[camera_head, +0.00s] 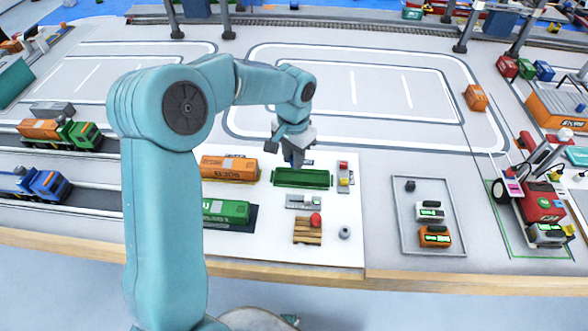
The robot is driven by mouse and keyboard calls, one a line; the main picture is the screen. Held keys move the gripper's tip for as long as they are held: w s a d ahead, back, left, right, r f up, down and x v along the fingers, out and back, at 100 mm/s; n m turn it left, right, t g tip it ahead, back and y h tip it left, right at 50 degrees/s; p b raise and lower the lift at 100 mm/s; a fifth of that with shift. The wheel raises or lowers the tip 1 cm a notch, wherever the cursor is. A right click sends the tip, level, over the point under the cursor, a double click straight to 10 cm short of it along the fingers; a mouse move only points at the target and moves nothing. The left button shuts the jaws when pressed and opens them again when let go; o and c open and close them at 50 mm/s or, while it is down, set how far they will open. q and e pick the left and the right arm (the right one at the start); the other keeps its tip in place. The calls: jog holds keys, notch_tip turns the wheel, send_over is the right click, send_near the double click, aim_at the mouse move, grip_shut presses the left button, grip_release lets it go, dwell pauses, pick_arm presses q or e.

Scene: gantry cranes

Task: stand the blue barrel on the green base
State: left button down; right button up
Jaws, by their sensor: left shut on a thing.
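My left gripper (293,152) points down over the white board, just behind the green base (302,178). It is shut on a small blue-grey thing, mostly hidden by the fingers. This may be the blue barrel, but its shape is unclear. The green base is a long, low, dark green tray lying flat, and nothing is seen standing on it. I cannot tell whether the held thing touches anything. My right gripper is not in view.
A wooden pallet (307,232), a red ball (315,219) and a grey ring (344,232) are in front.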

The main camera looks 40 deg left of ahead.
aim_at(294, 178)
pick_arm(q)
notch_tip(294, 178, down, 5)
jog(key=shift+f, duration=0.1)
dwell(0.3)
